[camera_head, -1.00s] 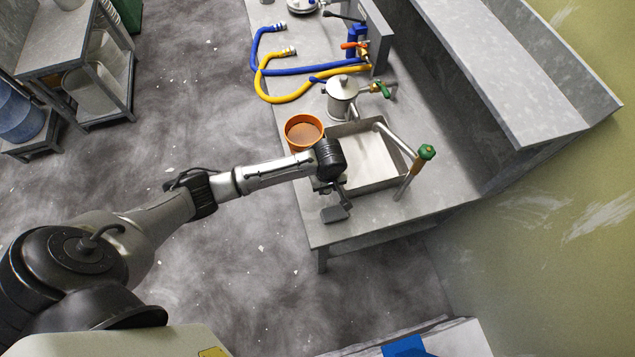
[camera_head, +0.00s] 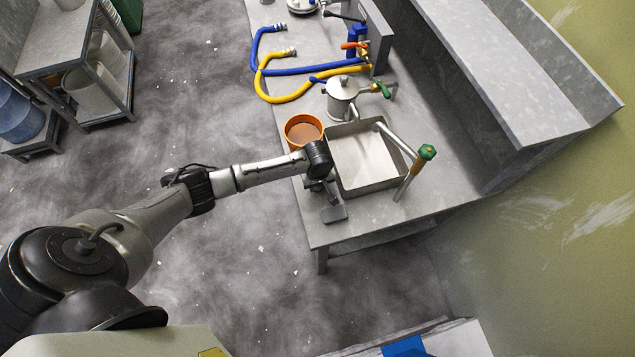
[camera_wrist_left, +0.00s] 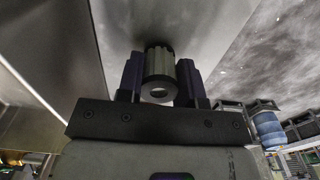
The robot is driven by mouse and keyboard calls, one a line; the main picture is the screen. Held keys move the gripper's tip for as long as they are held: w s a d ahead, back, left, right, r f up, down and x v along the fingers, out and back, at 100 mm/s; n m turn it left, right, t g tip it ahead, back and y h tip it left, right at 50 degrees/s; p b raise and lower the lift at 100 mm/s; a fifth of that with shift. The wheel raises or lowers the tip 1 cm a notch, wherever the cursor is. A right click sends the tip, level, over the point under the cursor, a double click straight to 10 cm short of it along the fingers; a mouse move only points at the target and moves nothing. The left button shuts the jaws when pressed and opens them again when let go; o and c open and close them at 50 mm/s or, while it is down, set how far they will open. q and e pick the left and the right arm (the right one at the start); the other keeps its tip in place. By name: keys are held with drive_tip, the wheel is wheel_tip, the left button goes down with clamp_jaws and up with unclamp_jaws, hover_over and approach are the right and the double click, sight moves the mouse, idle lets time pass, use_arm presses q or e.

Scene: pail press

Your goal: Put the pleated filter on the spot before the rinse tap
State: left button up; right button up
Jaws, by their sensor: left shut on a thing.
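The pleated filter (camera_wrist_left: 159,73) is a short grey ribbed cylinder with a pale end and a round dark hole. In the left wrist view it sits between the two fingers of my left gripper (camera_wrist_left: 160,80), which is shut on it. My right gripper is not in view.
An orange pail (camera_head: 303,131) and a metal canister (camera_head: 342,89) stand behind. Blue and yellow hoses (camera_head: 285,95) lie farther back. Bare counter (camera_head: 370,215) shows in front of the sink.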

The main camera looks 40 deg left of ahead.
use_arm(q)
drive_tip(key=shift+f, duration=0.1)
drive_tip(key=o, duration=0.9)
